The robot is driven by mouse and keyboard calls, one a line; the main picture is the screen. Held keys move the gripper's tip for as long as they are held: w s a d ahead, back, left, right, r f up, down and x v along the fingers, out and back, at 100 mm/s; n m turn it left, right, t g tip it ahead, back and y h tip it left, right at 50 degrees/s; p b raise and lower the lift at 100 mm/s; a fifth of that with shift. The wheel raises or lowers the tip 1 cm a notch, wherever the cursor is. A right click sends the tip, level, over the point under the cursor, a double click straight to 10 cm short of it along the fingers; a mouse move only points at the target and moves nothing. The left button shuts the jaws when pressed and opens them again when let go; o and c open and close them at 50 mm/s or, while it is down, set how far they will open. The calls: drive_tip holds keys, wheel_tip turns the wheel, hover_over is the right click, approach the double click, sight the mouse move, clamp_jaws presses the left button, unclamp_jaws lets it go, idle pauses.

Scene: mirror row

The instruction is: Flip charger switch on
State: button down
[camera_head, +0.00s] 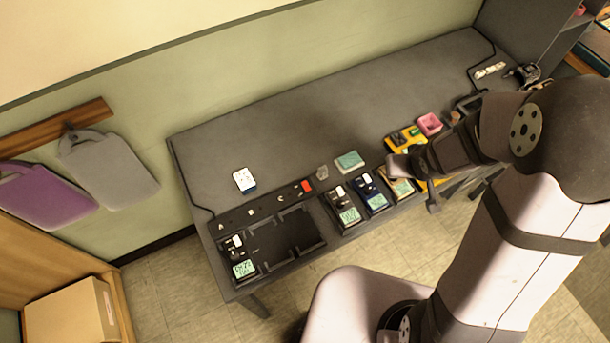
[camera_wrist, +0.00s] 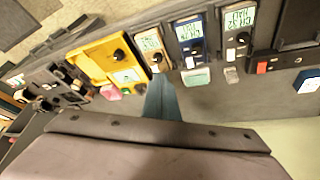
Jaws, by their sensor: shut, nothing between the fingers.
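A dark charger strip (camera_head: 265,205) runs along the back of a row of docks on the bench, with a red switch (camera_head: 307,185) at its right end. The red switch also shows in the wrist view (camera_wrist: 262,67), at upper right. I cannot tell which way it is set. My gripper (camera_head: 393,166) is shut and empty, over the bench to the right of the red switch and apart from it. In the wrist view its blue-grey fingers (camera_wrist: 163,98) point toward the tan meter (camera_wrist: 152,48). My arm hides part of the bench's right side.
A dark blue meter (camera_head: 371,193) and a black meter (camera_head: 345,205) stand in docks; another meter (camera_head: 242,262) is at far left. An empty dock (camera_head: 285,236) lies between. A yellow case (camera_head: 403,138) and pink box (camera_head: 429,124) are near my gripper. The bench's back is mostly clear.

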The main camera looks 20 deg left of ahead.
drive_tip(key=s+a+n+g+y+p, duration=0.1)
drive_tip(key=a+y, duration=0.3)
drive_tip(key=a, duration=0.7)
drive_tip(key=s+a+n+g+y+p, duration=0.1)
drive_tip(key=s+a+n+y+p, duration=0.2)
drive_tip(key=a, duration=0.7)
drive_tip(key=shift+s+a+g+y, duration=0.4)
drive_tip(key=shift+s+y, duration=0.25)
drive_tip(key=shift+y, duration=0.55)
drive_tip(key=shift+f, duration=0.15)
drive_tip(key=b, duration=0.7)
hover_over(310, 187)
wheel_tip(310, 187, down, 6)
drive_tip(key=shift+s+d, duration=0.15)
drive_tip(key=shift+w+f+b, duration=0.2)
drive_tip(key=shift+f+b, duration=0.45)
drive_tip(key=shift+f, duration=0.55)
drive_tip(key=shift+f, duration=0.2)
drive_tip(key=shift+a+f, duration=0.2)
drive_tip(key=shift+f, duration=0.05)
